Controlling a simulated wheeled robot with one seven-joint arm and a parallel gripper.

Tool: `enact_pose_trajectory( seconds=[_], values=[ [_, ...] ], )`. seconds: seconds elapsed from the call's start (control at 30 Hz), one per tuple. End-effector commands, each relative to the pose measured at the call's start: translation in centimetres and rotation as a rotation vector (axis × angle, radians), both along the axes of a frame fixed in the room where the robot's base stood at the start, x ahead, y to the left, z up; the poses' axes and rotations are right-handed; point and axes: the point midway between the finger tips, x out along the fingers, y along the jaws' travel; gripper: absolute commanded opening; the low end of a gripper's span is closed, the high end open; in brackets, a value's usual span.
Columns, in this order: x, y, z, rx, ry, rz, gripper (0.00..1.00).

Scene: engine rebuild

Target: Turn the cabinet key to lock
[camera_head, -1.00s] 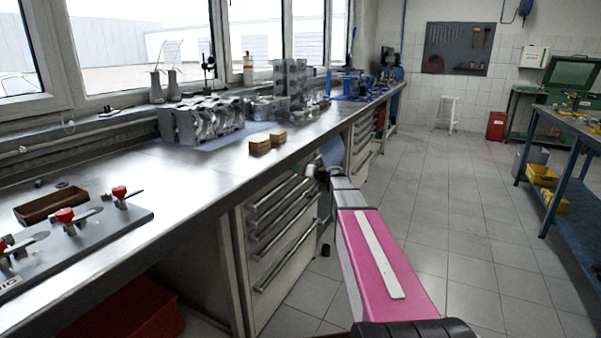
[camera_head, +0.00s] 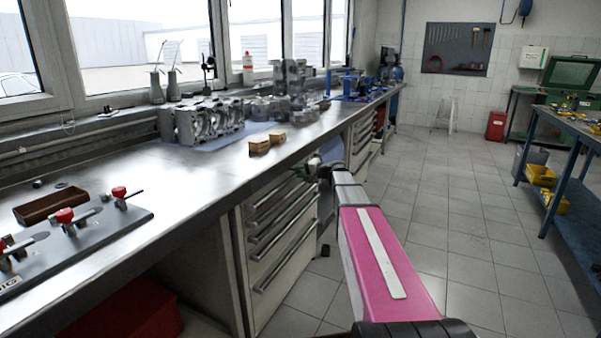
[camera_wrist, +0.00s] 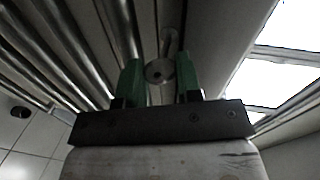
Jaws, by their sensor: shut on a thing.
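The metal drawer cabinet (camera_head: 285,240) stands under the workbench, its drawers shut. In the wrist view, its long drawer handles (camera_wrist: 45,45) run along the left. My gripper (camera_wrist: 160,65) has two green fingers on either side of a round grey key head (camera_wrist: 159,72) with a dark hole in it, and is shut on it. The key's shaft and the keyhole are not clear in this view. In the head view, my pink arm reaches to the cabinet's far upper corner, and the key is hidden there.
The workbench top (camera_head: 190,185) overhangs the cabinet. It holds a clamp board (camera_head: 130,215), a brown tray (camera_head: 50,205), an engine block (camera_head: 205,122) and small wooden blocks (camera_head: 262,145). A red box (camera_head: 130,310) sits below. The tiled floor (camera_head: 460,240) to the right is clear.

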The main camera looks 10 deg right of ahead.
Motion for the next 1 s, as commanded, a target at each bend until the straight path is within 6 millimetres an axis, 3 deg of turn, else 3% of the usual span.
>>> enact_pose_trajectory(
  seconds=[0.33, 0.87, 0.9, 0.97, 1.0],
  values=[
    [-0.02, -0.06, -0.12, 0.077, 0.112, 0.0, 0.09],
    [-0.05, -0.07, -0.13, 0.09, 0.13, 0.001, 0.09],
    [-0.05, -0.07, -0.13, 0.09, 0.13, 0.001, 0.39],
    [-0.05, -0.06, -0.12, 0.09, 0.129, 0.001, 0.58],
    [-0.03, -0.05, -0.11, 0.09, 0.129, 0.0, 0.58]
  ],
)
